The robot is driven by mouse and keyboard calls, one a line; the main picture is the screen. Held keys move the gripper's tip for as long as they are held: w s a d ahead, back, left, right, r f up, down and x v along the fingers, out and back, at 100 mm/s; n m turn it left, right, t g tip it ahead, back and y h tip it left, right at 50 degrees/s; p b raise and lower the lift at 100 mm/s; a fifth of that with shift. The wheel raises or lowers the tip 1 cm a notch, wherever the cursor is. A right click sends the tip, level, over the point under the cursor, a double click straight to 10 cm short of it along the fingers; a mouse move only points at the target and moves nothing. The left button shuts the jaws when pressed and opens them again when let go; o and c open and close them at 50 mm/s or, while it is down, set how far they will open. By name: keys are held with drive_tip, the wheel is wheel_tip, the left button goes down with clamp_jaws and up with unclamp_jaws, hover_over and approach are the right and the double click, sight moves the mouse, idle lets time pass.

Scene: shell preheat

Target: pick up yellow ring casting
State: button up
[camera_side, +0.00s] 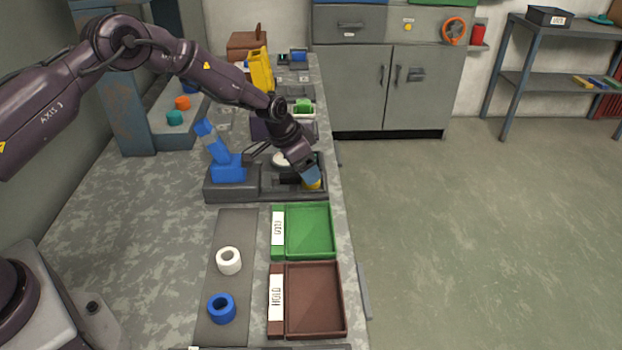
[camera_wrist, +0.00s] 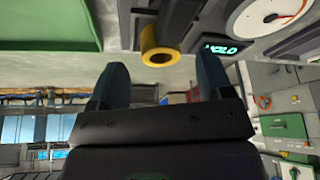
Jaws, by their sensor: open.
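The yellow ring casting (camera_side: 314,185) shows as a small patch at the right end of the dark fixture, mostly hidden behind my gripper (camera_side: 311,175). In the wrist view the yellow ring (camera_wrist: 160,46) shows its round opening and sits against the end of a dark bar (camera_wrist: 176,15). My gripper (camera_wrist: 161,75) is open, with one blue-grey finger on each side. The ring lies ahead of the fingertips, roughly centred between them. Nothing is between the fingers, and I see no contact with the ring.
The dark fixture (camera_side: 228,190) carries a blue upright part (camera_side: 227,168). A round dial (camera_wrist: 268,14) and a lit display (camera_wrist: 230,48) are close on the right. A green tray (camera_side: 308,231) and brown tray (camera_side: 315,300) lie in front. White (camera_side: 228,261) and blue (camera_side: 221,308) rings stand left.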

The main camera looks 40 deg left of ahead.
drive_tip(key=shift+x, duration=1.25)
drive_tip(key=c, duration=1)
drive_tip(key=shift+r, duration=0.1)
drive_tip(key=shift+c, duration=0.2)
